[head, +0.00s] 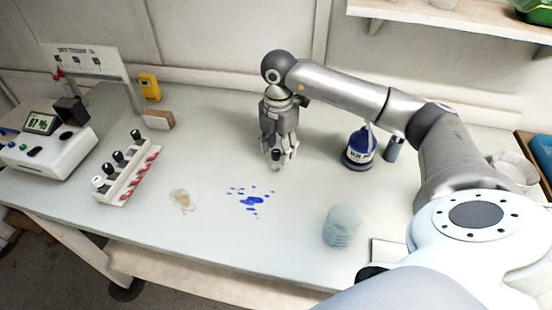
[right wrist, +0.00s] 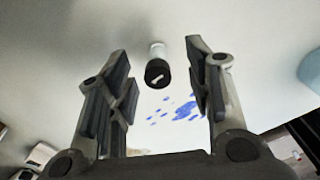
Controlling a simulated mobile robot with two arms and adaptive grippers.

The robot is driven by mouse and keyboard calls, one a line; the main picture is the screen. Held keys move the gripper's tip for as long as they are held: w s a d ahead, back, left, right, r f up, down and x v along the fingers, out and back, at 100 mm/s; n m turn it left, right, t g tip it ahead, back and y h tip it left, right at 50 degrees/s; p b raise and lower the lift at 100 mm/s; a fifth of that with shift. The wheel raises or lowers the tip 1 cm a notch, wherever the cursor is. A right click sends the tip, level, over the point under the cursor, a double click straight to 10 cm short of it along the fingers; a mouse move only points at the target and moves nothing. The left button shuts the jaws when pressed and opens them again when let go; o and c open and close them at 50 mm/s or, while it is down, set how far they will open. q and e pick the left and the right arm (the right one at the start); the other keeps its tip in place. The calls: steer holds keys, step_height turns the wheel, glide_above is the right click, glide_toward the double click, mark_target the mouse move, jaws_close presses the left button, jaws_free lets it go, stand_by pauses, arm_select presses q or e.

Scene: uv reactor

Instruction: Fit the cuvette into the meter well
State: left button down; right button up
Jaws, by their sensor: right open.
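A small cuvette with a black cap (right wrist: 157,74) and a pale body (right wrist: 157,51) shows between the fingers in the right wrist view, with gaps on both sides. In the head view its dark cap (head: 276,154) shows at the fingertips. My right gripper (head: 278,160) points down over the table, open around or just above the cuvette; I cannot tell its exact height. It also shows in the right wrist view (right wrist: 160,85). The white meter (head: 45,150) stands at the left with a lit display and a black block on top. A dark spot (head: 66,135) on its top may be the well.
A white rack (head: 122,183) with several black-capped cuvettes stands right of the meter. Blue splashes (head: 250,200) and a beige stain (head: 181,199) mark the table. A blue-labelled bottle (head: 359,148) stands right of the gripper, a translucent cup (head: 342,227) in front.

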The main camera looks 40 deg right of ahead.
mark_target(276, 152)
steer(key=shift+a+f, duration=0.1)
steer(key=shift+f, duration=0.25)
steer(key=f+p, duration=0.2)
steer(key=f, duration=0.1)
steer(key=shift+a+f, duration=0.2)
steer(key=shift+f, duration=0.1)
steer(key=shift+w+f, duration=0.1)
steer(key=shift+f, duration=0.35)
jaws_close()
steer(key=shift+r, duration=0.1)
steer(key=shift+r, duration=0.55)
steer(key=s+a+r+b, duration=0.4)
steer(key=s+a+r, duration=0.3)
steer(key=s+r, duration=0.4)
steer(key=shift+s+a+r, duration=0.3)
steer(key=shift+a+r, duration=0.1)
